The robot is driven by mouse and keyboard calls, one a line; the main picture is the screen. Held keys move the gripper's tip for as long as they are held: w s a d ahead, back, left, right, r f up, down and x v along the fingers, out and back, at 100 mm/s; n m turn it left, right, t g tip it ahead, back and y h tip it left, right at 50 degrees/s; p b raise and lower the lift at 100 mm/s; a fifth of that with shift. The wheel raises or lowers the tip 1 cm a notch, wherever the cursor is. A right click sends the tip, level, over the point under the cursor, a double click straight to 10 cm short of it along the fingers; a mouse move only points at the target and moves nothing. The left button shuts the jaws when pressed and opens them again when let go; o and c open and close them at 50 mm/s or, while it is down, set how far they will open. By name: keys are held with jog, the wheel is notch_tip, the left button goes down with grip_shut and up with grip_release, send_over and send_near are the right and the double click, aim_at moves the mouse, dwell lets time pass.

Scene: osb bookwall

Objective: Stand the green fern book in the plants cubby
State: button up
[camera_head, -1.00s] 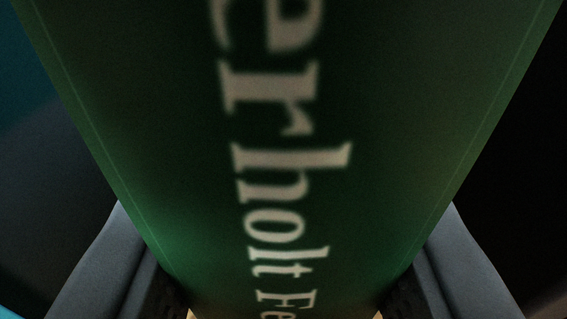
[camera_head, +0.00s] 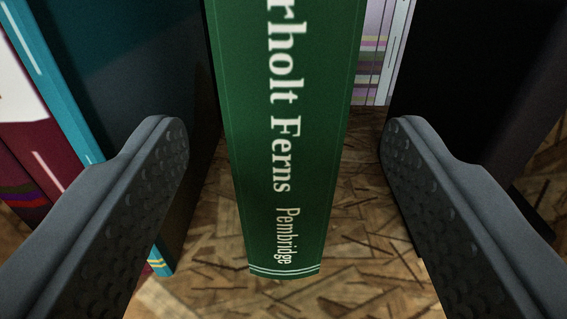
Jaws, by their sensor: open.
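The green fern book (camera_head: 285,150) stands upright in the middle of the view, its spine toward me. Its spine reads "...rholt Ferns" and "Pembridge", and its upper part is cut off by the frame. Its lower end is at the wood-chip board surface (camera_head: 300,300). My gripper (camera_head: 283,145) is open, one padded finger on each side of the book, with a clear gap between each finger and the spine. No label for the plants cubby shows.
A teal book (camera_head: 55,90) and a maroon book (camera_head: 35,145) stand at the left, close to my left finger. A pale striped book (camera_head: 378,60) stands behind at the right. A dark upright surface (camera_head: 440,75) rises behind my right finger. Bare board lies in front.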

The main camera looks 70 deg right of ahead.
jog(key=v, duration=1.2)
jog(key=shift+a, duration=0.2)
jog(key=shift+s, duration=0.1)
jog(key=s+a+r+n+t+y, duration=0.25)
jog(key=a+r+t+y, duration=0.2)
jog(key=a+r, duration=0.7)
jog(key=s+a+r+n+t+y, duration=0.2)
jog(key=a+r+n+t+y, duration=0.3)
jog(key=a+r, duration=0.6)
jog(key=s+a+r+n+y, duration=0.2)
jog(key=s+a+y, duration=0.1)
jog(key=s+a, duration=0.6)
jog(key=s+a+r+n+t+y, duration=0.1)
jog(key=s+a+r+n+y, duration=0.1)
jog(key=s+a, duration=0.7)
jog(key=s+r+y, duration=0.1)
jog(key=s+y, duration=0.1)
jog(key=s, duration=0.4)
jog(key=shift+s+n, duration=0.3)
jog(key=shift+n, duration=0.05)
